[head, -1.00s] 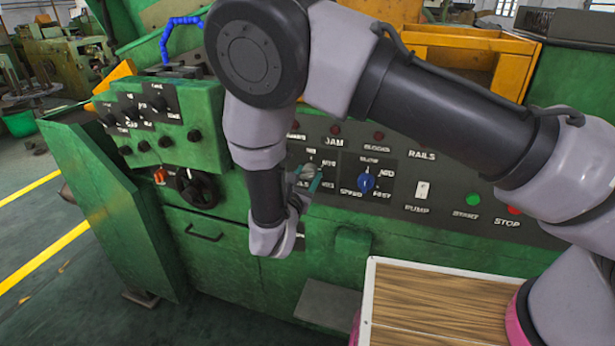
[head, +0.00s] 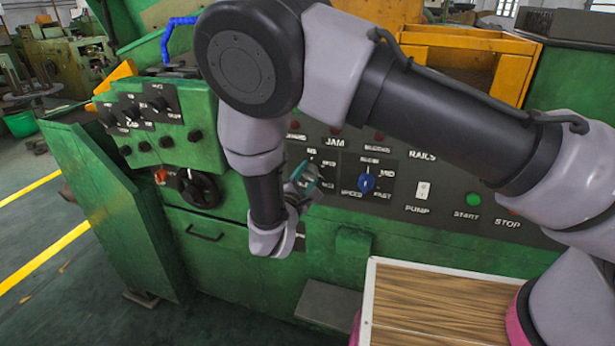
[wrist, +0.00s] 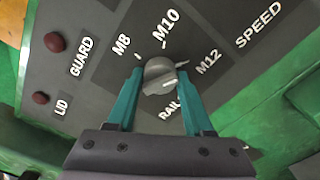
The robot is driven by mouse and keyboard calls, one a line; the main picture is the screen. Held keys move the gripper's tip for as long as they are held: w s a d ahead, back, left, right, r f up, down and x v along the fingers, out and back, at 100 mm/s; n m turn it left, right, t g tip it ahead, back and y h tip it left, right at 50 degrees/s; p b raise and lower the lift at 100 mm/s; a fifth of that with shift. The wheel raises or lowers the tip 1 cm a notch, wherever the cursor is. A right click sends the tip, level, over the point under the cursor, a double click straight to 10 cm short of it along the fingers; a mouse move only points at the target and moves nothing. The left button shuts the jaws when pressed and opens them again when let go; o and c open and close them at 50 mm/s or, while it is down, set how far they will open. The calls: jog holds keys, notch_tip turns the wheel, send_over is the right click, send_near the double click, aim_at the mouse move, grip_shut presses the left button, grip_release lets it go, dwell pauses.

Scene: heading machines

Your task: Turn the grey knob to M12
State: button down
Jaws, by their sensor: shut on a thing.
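The grey knob (wrist: 160,76) sits on a dark panel with M8, M10, M12 and RAIL lettering around it in the wrist view. A pale mark at its right side lies near the M12 label (wrist: 208,62); I cannot tell whether it is exactly lined up. My gripper (wrist: 160,82) has its two teal fingers on opposite sides of the knob, shut on it. In the head view my gripper (head: 304,177) is at the same panel, and its fingers and my wrist hide most of the knob.
Right of the knob are a blue knob (head: 366,183), a white pump switch (head: 423,191) and a green start button (head: 473,199). A black handwheel (head: 198,188) is to the left. A wood-topped box (head: 440,310) stands in front at lower right.

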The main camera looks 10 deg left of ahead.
jog(key=shift+f+m, duration=0.1)
jog(key=shift+m, duration=0.2)
jog(key=shift+c, duration=1.5)
grip_release()
jog(key=shift+s, duration=0.15)
jog(key=s, duration=1)
jog(key=shift+s+a, duration=0.3)
jog(key=shift+a, duration=0.1)
